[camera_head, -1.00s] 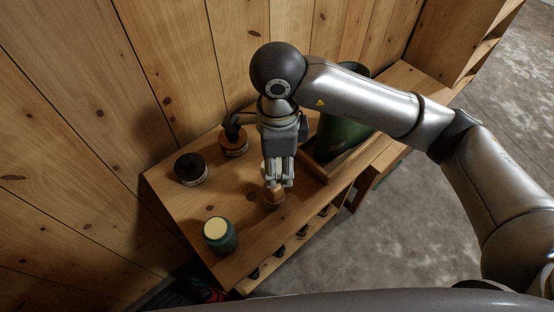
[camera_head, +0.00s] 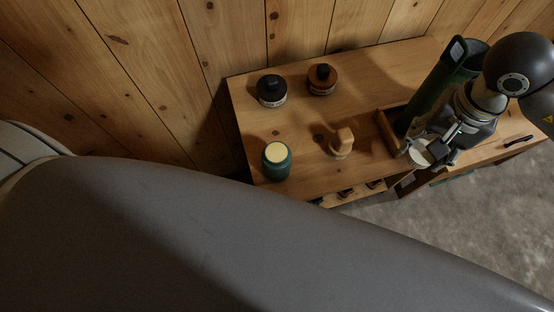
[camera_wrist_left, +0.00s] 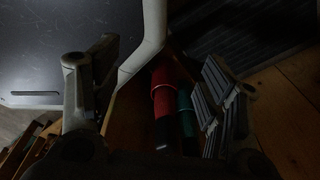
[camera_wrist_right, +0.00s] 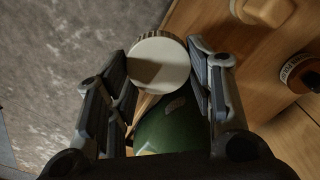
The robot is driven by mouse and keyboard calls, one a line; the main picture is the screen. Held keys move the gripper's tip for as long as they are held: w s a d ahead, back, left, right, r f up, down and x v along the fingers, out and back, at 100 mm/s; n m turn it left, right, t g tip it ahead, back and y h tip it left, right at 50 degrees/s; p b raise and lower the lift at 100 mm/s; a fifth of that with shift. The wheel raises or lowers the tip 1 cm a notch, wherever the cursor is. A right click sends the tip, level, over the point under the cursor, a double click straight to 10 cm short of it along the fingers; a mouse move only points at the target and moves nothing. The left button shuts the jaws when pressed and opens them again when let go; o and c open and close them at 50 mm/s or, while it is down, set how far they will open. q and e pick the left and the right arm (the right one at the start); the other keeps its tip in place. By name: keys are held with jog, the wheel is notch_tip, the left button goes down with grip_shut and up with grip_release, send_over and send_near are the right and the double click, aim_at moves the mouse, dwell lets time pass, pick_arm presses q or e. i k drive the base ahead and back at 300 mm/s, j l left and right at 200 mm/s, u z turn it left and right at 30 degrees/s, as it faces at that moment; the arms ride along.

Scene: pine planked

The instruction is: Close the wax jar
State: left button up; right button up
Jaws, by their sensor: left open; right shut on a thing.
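A teal jar (camera_head: 276,163) with a pale cream top face stands at the left front of the wooden bench in the head view. I take it for the wax jar; no lid covers it. My right gripper (camera_head: 430,149) is at the bench's right side, beside the green boot. It is shut on a round pale disc (camera_head: 419,152), which looks like a lid. The right wrist view shows the disc (camera_wrist_right: 159,64) with a ridged rim between the fingers (camera_wrist_right: 158,52). My left gripper (camera_wrist_left: 158,60) is open and empty in its dim wrist view, and outside the head view.
A black-topped jar (camera_head: 271,91) and an orange-brown jar (camera_head: 321,80) stand at the back of the bench (camera_head: 365,75). A wooden block-like piece (camera_head: 342,141) stands mid-bench. The tall green boot (camera_head: 440,83) is beside my right gripper. Red (camera_wrist_left: 163,95) and green (camera_wrist_left: 185,112) tubes are near my left gripper.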

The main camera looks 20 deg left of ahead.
aim_at(276, 157)
jog(key=k, duration=0.65)
jog(key=u, duration=1.8)
jog(key=k+l, duration=0.15)
jog(key=l, duration=0.2)
jog(key=k+l, duration=0.2)
jog(key=l, duration=0.15)
jog(key=k+l, duration=0.15)
jog(key=l, duration=0.2)
jog(key=k+l, duration=0.15)
jog(key=l, duration=0.2)
jog(key=k+l, duration=0.2)
jog(key=l, duration=0.15)
